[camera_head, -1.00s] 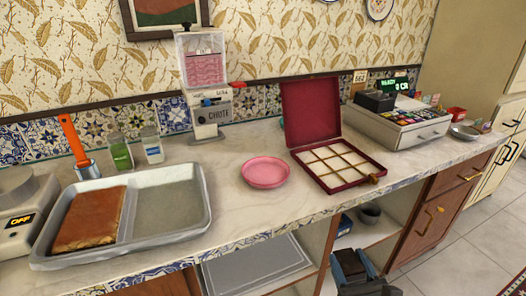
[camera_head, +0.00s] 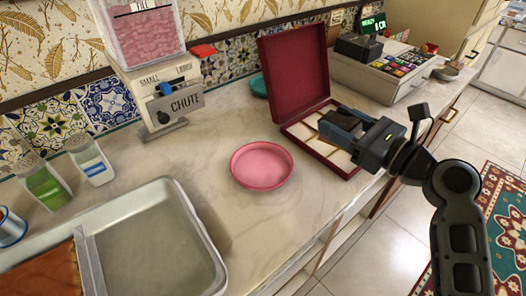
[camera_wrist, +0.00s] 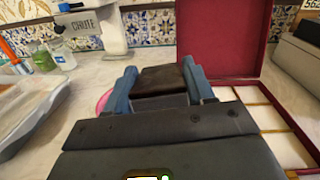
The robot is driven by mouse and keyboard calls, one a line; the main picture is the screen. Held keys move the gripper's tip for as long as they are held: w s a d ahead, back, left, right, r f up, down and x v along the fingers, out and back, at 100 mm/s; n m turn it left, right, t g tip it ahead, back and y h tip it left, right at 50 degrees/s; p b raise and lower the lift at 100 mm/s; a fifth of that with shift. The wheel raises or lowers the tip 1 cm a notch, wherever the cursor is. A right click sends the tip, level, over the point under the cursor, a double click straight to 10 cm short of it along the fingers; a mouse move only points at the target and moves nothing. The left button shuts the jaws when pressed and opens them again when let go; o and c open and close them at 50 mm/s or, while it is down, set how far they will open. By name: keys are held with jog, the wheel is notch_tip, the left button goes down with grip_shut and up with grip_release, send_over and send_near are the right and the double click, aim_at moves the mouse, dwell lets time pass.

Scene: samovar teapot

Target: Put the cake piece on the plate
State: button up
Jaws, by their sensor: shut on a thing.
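A round pink plate (camera_head: 262,166) lies empty on the counter in the head view, between the metal tray and the open red box. Only a sliver of the plate (camera_wrist: 103,100) shows in the wrist view, left of my gripper. My gripper (camera_head: 338,124) is over the red box, to the right of the plate. In the wrist view, the blue fingers (camera_wrist: 164,84) are shut on a dark brown block (camera_wrist: 166,76), which looks like the cake piece. The held piece cannot be made out clearly in the head view.
The open red box (camera_head: 294,62) has its lid up at the back. The metal tray (camera_head: 160,245) with a brown slab (camera_head: 48,276) stands at the left. A chute dispenser (camera_head: 160,100) and a cash register (camera_head: 385,80) stand behind. Counter around the plate is clear.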

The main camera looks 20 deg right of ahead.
jog(key=shift+w+r, duration=0.15)
send_over(277, 169)
notch_tip(277, 169, down, 7)
jog(key=shift+f+b, duration=0.35)
jog(key=shift+f, duration=1.45)
jog(key=shift+f, duration=0.1)
jog(key=shift+f, duration=0.15)
jog(key=o, duration=1.2)
jog(key=shift+c, duration=0.2)
